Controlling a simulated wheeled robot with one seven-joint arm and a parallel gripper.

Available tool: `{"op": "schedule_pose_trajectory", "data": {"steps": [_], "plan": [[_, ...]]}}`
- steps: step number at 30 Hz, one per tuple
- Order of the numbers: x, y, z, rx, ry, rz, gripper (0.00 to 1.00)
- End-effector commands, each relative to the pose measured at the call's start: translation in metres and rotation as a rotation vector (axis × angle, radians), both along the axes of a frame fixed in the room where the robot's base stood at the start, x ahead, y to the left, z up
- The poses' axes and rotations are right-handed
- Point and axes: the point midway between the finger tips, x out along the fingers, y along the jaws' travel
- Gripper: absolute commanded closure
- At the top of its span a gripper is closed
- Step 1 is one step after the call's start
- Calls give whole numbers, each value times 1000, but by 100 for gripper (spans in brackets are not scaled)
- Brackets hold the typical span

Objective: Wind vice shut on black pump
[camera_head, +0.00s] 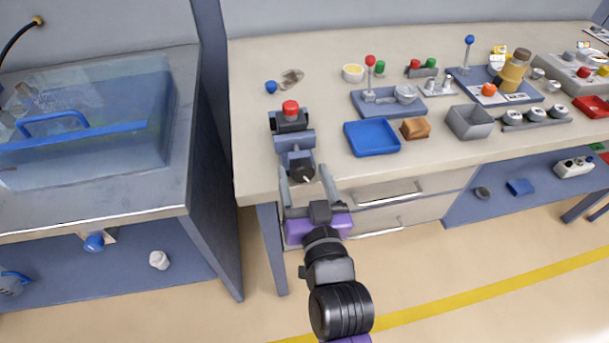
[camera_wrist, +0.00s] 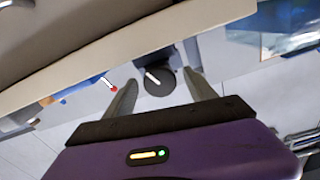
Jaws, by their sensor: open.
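The blue-grey vice (camera_head: 294,141) sits near the left front edge of the bench. A black block with a red cap, apparently the black pump (camera_head: 291,125), stands at its far end. I cannot tell whether the jaws touch it. The vice's dark round handwheel (camera_head: 302,173), with a pale mark, faces the bench front. My gripper (camera_head: 304,170) is open, its two fingers pointing towards the handwheel, one on either side. In the wrist view the dark disc (camera_wrist: 159,82) shows between the fingertips (camera_wrist: 160,76), with gaps at both sides. Nothing is held.
A blue tray (camera_head: 372,137) and a brown block (camera_head: 416,128) lie right of the vice. A small blue knob (camera_head: 271,87) lies behind it. A clear-lidded tank (camera_head: 90,120) stands left, across a gap. The bench's front edge is below the vice.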

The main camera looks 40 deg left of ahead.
Motion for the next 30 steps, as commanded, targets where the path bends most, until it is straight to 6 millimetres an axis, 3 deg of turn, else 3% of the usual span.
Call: {"op": "schedule_pose_trajectory", "data": {"steps": [1,10,26,27,30], "plan": [[0,0,0,0,0,0,37],[0,0,0,0,0,0,96],[0,0,0,81,93,0,98],[0,0,0,81,93,0,55],[0,0,0,81,93,0,36]]}}
